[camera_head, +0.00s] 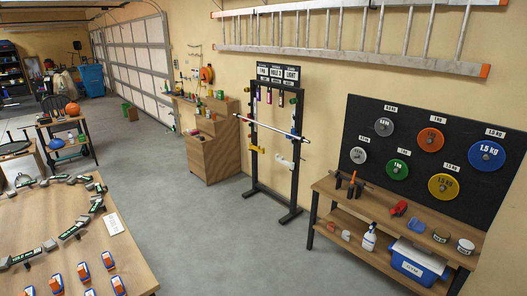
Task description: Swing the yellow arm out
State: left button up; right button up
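The black squat rack (254,170) stands against the wall in the middle of the view, with a sign board on top. A small yellow arm (257,149) sits on its left upright, below the bar. Its exact angle is too small to tell. A white arm (285,163) sits low on the right upright and points toward the left. A silver bar (266,128) lies across the rack above both arms. Neither of my grippers shows in this view.
A wooden table (127,243) with several orange-and-blue items fills the front left. A wooden bench (339,197) with a cooler (418,262) stands at right, below a board of weight plates (365,128). Grey floor (215,225) in front of the rack is clear.

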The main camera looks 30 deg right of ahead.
aim_at(258, 149)
jog(key=z, duration=0.75)
jog(key=i, duration=3.85)
jog(key=u, duration=0.15)
